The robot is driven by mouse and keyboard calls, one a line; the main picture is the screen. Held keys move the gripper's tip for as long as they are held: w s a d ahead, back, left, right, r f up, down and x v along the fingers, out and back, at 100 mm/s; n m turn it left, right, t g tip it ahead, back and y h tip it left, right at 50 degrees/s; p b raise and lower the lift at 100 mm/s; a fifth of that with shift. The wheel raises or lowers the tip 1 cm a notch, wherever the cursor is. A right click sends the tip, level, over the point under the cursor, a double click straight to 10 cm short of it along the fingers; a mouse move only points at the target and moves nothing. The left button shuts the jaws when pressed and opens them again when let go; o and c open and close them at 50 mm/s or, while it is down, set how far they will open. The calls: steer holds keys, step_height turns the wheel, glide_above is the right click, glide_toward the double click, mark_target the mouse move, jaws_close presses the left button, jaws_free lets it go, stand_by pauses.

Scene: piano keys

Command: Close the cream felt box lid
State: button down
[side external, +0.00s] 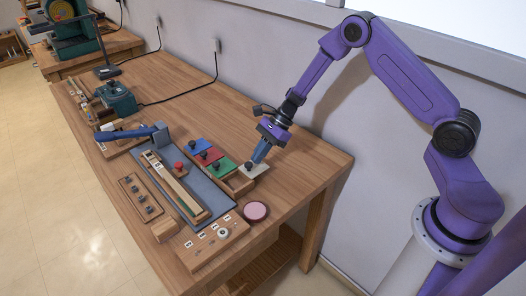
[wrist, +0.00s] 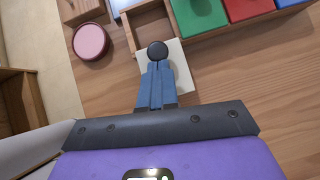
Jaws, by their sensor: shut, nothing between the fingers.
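Green (side external: 222,168), red (side external: 208,155) and blue (side external: 196,146) lids lie along the same row. A pink round tin (side external: 256,211) stands nearby at the bench end. Bare bench (wrist: 235,80) lies on the wall side.

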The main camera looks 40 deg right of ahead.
steer(key=shift+a, duration=4)
